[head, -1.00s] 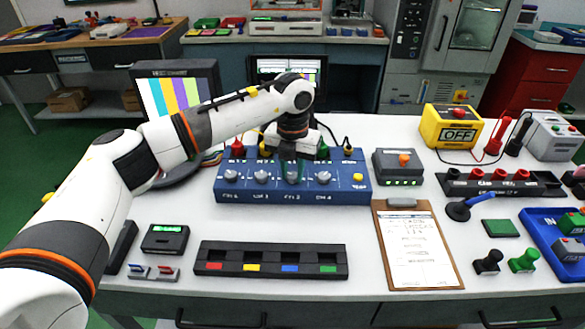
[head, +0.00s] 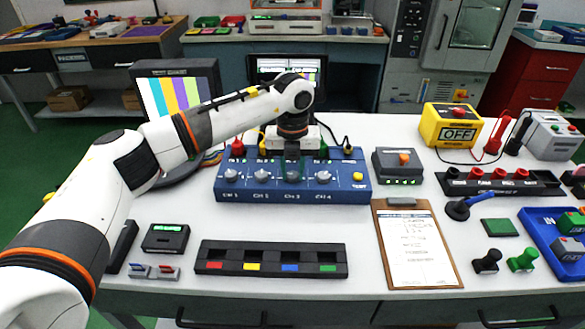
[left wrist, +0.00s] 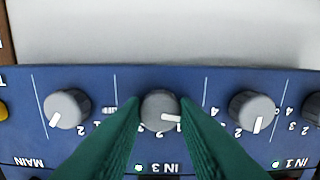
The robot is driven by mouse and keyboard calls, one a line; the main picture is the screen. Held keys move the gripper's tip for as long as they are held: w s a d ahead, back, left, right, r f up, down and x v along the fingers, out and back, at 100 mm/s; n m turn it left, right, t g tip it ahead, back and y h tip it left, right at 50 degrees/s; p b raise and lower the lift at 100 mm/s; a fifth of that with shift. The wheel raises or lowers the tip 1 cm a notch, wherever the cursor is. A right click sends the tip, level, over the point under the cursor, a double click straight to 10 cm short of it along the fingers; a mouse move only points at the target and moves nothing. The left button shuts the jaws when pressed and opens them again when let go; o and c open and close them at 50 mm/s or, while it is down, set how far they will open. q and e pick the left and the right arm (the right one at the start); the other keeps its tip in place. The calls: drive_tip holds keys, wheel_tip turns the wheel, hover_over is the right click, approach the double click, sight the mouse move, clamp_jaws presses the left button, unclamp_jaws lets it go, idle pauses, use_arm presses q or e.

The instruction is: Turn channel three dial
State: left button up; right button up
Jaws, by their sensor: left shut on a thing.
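The blue four-channel box (head: 340,190) stands on the white table in the middle of the head view, with a row of grey dials. My right gripper is not in view.
Channel two's dial (head: 261,176) and a yellow button (head: 358,177) are close on the same box. A grey box with an orange knob (head: 404,158) and a clipboard (head: 418,240) lie to the right. A black four-slot tray (head: 272,258) lies in front.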

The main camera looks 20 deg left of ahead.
sight(292, 174)
use_arm(q)
drive_tip(key=shift+w, duration=0.1)
drive_tip(key=o, duration=1)
wheel_tip(292, 174, up, 12)
drive_tip(key=shift+r+b, duration=0.1)
drive_tip(key=shift+b, duration=0.25)
